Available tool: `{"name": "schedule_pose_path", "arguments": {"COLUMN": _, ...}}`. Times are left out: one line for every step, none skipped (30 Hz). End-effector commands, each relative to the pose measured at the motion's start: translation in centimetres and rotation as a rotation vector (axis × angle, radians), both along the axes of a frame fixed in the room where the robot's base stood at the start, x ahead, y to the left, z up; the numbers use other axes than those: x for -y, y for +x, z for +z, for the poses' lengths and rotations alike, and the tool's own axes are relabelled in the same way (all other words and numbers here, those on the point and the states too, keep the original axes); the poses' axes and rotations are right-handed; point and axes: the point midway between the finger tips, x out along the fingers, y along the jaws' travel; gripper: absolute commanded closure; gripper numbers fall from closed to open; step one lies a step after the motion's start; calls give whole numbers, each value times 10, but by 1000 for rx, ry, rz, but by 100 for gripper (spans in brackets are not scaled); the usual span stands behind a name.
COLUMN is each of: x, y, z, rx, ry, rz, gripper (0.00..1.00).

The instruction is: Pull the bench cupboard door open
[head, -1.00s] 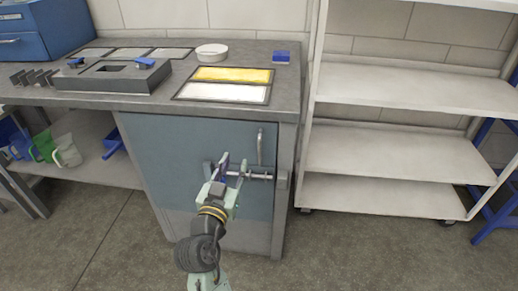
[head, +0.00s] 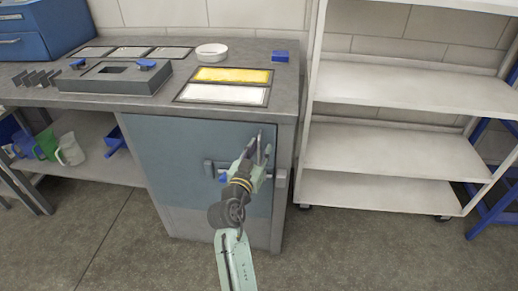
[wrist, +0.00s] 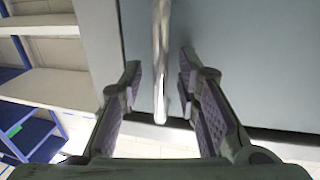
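The blue-grey cupboard door (head: 165,150) is under the right end of the bench and looks shut. Its upright metal bar handle (wrist: 160,50) is near the door's right edge. My gripper (head: 259,150) is at the handle and hides most of it in the head view. In the wrist view my gripper (wrist: 160,88) is open, with a finger on each side of the handle's end and gaps between. A horizontal slide bolt (head: 213,166) is on the door, with its catch (head: 281,178) on the frame; my gripper hides the part between, so I cannot tell whether it is drawn.
The bench top (head: 190,62) holds a grey fixture (head: 115,80), yellow and white panels, a white round dish (head: 212,51) and a blue block (head: 280,56). A white shelf rack (head: 400,150) stands right of the cupboard. The floor in front is clear.

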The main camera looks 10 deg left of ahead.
Motion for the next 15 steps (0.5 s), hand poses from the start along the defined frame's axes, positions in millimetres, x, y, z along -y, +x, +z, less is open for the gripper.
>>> {"name": "schedule_pose_path", "arguments": {"x": 0, "y": 0, "z": 0, "rx": 0, "ry": 0, "rz": 0, "gripper": 70}}
{"name": "schedule_pose_path", "arguments": {"x": 0, "y": 0, "z": 0, "rx": 0, "ry": 0, "rz": 0, "gripper": 70}}
{"name": "schedule_pose_path", "arguments": {"x": 0, "y": 0, "z": 0, "rx": 0, "ry": 0, "rz": 0, "gripper": 70}}
{"name": "schedule_pose_path", "arguments": {"x": 0, "y": 0, "z": 0, "rx": 0, "ry": 0, "rz": 0, "gripper": 70}}
{"name": "schedule_pose_path", "arguments": {"x": 0, "y": 0, "z": 0, "rx": 0, "ry": 0, "rz": 0, "gripper": 70}}
{"name": "schedule_pose_path", "arguments": {"x": 0, "y": 0, "z": 0, "rx": 0, "ry": 0, "rz": 0, "gripper": 70}}
{"name": "schedule_pose_path", "arguments": {"x": 0, "y": 0, "z": 0, "rx": 0, "ry": 0, "rz": 0, "gripper": 72}}
{"name": "schedule_pose_path", "arguments": {"x": 0, "y": 0, "z": 0, "rx": 0, "ry": 0, "rz": 1, "gripper": 74}}
{"name": "schedule_pose_path", "arguments": {"x": 0, "y": 0, "z": 0, "rx": 0, "ry": 0, "rz": 1, "gripper": 77}}
{"name": "schedule_pose_path", "arguments": {"x": 0, "y": 0, "z": 0, "rx": 0, "ry": 0, "rz": 1, "gripper": 79}}
{"name": "schedule_pose_path", "arguments": {"x": 0, "y": 0, "z": 0, "rx": 0, "ry": 0, "rz": 1, "gripper": 81}}
{"name": "schedule_pose_path", "arguments": {"x": 0, "y": 0, "z": 0, "rx": 0, "ry": 0, "rz": 1, "gripper": 84}}
{"name": "schedule_pose_path", "arguments": {"x": 0, "y": 0, "z": 0, "rx": 0, "ry": 0, "rz": 1, "gripper": 86}}
{"name": "schedule_pose_path", "arguments": {"x": 0, "y": 0, "z": 0, "rx": 0, "ry": 0, "rz": 1, "gripper": 88}}
{"name": "schedule_pose_path", "arguments": {"x": 0, "y": 0, "z": 0, "rx": 0, "ry": 0, "rz": 1, "gripper": 90}}
